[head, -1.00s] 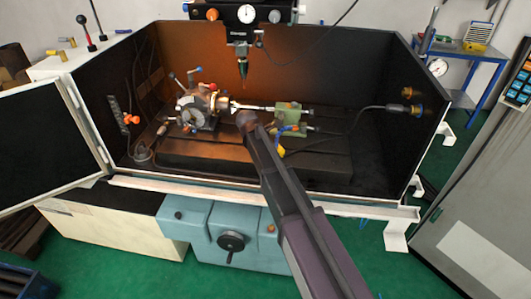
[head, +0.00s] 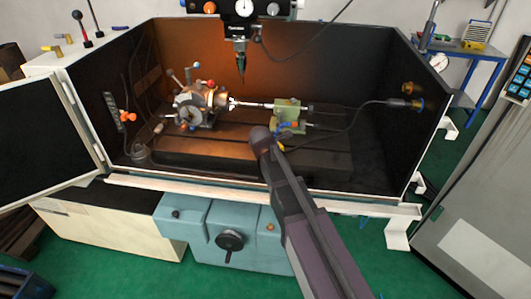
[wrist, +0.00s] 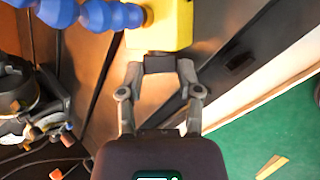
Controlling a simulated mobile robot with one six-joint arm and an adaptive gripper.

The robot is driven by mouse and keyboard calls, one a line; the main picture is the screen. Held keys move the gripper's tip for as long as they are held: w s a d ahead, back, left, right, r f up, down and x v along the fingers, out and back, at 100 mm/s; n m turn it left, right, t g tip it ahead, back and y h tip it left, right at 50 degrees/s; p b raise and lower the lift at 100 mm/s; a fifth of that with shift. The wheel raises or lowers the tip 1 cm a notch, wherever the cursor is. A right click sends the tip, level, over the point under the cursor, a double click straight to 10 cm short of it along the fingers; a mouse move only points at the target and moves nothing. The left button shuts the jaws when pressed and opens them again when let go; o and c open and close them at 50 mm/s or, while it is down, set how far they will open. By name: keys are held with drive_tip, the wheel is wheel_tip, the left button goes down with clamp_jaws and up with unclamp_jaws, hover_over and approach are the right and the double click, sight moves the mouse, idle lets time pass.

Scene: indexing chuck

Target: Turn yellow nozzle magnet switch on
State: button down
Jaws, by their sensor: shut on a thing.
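The yellow nozzle magnet (wrist: 172,25) is at the top middle of the wrist view, with a blue segmented hose (wrist: 95,14) running left from it. A dark switch block (wrist: 158,63) sits on its near side. My gripper (wrist: 158,66) has its two fingertips closed on the sides of this dark block. Which way the switch is set, I cannot tell. In the head view only a small yellow patch of the magnet (head: 281,149) shows beside my arm. My arm hides the gripper and the rest of the magnet there.
The indexing chuck (head: 190,107) stands left on the machine table, with a rod reaching to the green tailstock (head: 288,110). A spindle (head: 241,60) hangs above. The enclosure's white front edge (head: 150,190) runs below my arm. The right of the table is fairly clear.

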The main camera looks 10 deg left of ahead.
idle(0.3)
drive_tip(key=shift+c, duration=1.4)
unclamp_jaws()
drive_tip(key=shift+w+a+r+g+p, duration=0.1)
drive_tip(key=shift+w+g+p, duration=0.05)
drive_tip(key=shift+g+p, duration=0.2)
